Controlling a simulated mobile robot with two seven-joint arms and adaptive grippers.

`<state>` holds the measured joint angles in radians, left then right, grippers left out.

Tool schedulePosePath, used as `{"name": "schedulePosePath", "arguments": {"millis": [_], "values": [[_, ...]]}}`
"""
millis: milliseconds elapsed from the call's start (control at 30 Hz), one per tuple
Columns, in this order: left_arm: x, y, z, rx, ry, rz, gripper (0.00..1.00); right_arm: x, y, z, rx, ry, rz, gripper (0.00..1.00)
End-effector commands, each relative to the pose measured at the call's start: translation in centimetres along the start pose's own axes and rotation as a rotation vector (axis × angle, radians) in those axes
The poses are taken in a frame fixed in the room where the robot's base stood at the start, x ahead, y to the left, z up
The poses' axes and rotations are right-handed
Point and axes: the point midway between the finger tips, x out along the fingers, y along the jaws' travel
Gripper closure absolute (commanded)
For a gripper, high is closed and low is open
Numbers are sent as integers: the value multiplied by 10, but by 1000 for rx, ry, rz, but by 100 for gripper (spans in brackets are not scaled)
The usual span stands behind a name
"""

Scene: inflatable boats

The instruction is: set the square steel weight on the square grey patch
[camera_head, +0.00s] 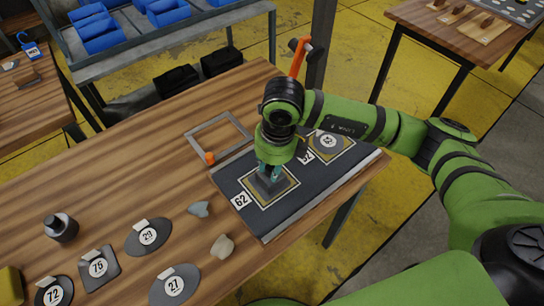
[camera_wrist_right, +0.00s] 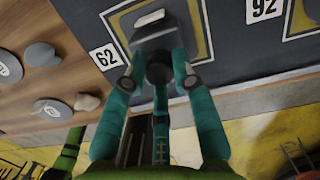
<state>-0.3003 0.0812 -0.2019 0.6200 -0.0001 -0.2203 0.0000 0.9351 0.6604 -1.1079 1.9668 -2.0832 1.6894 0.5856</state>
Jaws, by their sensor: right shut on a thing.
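The square steel weight (camera_head: 270,187) is dark grey and sits within the outline of the square grey patch (camera_head: 287,192), which has a yellow and white border beside the label 62. In the right wrist view the weight (camera_wrist_right: 150,28) shows its black knob between the teal fingers, and the patch border (camera_wrist_right: 205,45) runs around it. My right gripper (camera_head: 269,174) points down and is shut on the knob. Whether the weight's underside touches the patch I cannot tell. My left gripper is not in view.

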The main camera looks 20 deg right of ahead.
Motion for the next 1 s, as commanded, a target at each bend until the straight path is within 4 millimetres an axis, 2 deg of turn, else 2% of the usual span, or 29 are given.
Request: {"name": "schedulePosePath", "arguments": {"millis": [333,367,400,433,867,1000], "values": [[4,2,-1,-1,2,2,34,1,0,1,0,-7,-1,100],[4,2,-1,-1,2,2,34,3,0,0,1,0,-1,69],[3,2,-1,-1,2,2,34,2,0,0,1,0,-1,53],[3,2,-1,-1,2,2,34,2,0,0,1,0,-1,49],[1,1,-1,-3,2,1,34,-4,0,1,1,-2,-1,49],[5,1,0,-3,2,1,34,-27,-1,1,0,-5,-2,49]]}}
